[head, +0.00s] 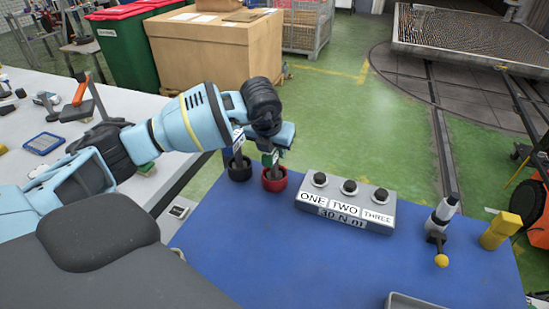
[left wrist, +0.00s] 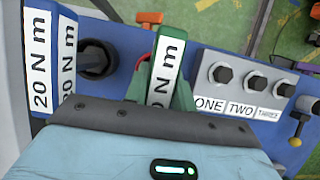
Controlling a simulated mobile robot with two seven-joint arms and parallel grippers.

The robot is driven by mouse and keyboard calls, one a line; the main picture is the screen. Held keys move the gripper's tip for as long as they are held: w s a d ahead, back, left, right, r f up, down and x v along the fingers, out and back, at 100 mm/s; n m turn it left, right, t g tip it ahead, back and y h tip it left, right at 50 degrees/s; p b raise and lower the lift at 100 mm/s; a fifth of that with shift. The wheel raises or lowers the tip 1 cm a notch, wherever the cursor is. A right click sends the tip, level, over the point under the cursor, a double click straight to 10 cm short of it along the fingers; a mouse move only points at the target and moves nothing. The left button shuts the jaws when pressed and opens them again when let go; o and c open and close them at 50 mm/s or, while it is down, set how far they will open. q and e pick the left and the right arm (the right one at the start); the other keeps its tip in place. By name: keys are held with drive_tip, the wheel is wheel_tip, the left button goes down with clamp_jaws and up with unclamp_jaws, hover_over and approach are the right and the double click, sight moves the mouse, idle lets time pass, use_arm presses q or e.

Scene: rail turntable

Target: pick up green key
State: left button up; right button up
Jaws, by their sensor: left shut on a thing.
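The green key (head: 269,158) stands in the red cup (head: 274,181) on the blue table top. It carries a white "N m" label, and in the left wrist view the green key (left wrist: 183,92) rises from between my jaws. My left gripper (head: 277,143) is shut on the green key from above; the gripper body (left wrist: 150,110) hides part of its number. A blue key (left wrist: 42,62) labelled "20 N m" is left of it in the left wrist view, near the black cup (head: 239,172). My right gripper is not in view.
A grey block (head: 345,208) with bolts marked ONE, TWO and THREE sits right of the cups. A small lever device (head: 441,220) and a yellow block (head: 500,230) are at the right. The table front is mostly clear, with a grey tray (head: 410,300) at its edge.

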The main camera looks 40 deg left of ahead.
use_arm(q)
clamp_jaws()
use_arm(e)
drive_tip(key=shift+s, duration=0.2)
use_arm(q)
drive_tip(key=shift+r, duration=0.15)
